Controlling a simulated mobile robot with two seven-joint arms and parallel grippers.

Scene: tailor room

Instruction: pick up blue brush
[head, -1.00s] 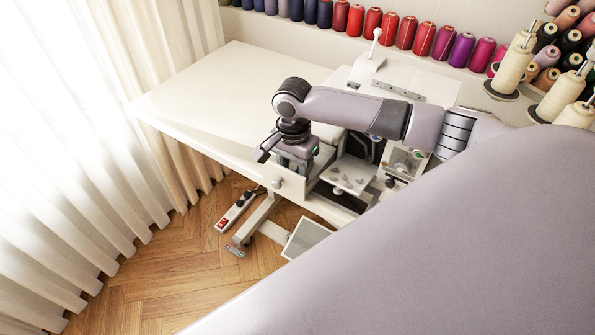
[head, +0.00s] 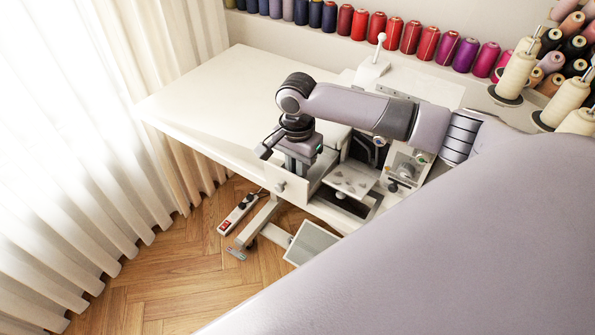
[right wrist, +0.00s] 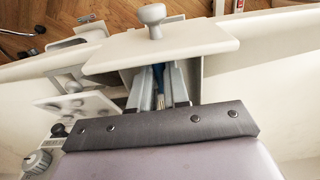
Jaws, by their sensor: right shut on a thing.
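The blue brush (right wrist: 160,74) shows in the right wrist view as a narrow blue piece with a pale metallic lower part. It lies between the two fingers of my right gripper (right wrist: 161,85), which is shut on it. In the head view, my right gripper (head: 299,165) points down into the small open drawer (head: 287,185) under the table. Its fingertips and the brush are hidden there by the gripper and the drawer front. My left gripper is not in view.
The drawer has a round knob (right wrist: 152,14) on its front. The white table (head: 225,90) is bare on its left side. Sewing machine parts (head: 350,180) stand close right of the gripper. A power strip (head: 238,213) lies on the wooden floor. Curtains (head: 80,150) hang at left.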

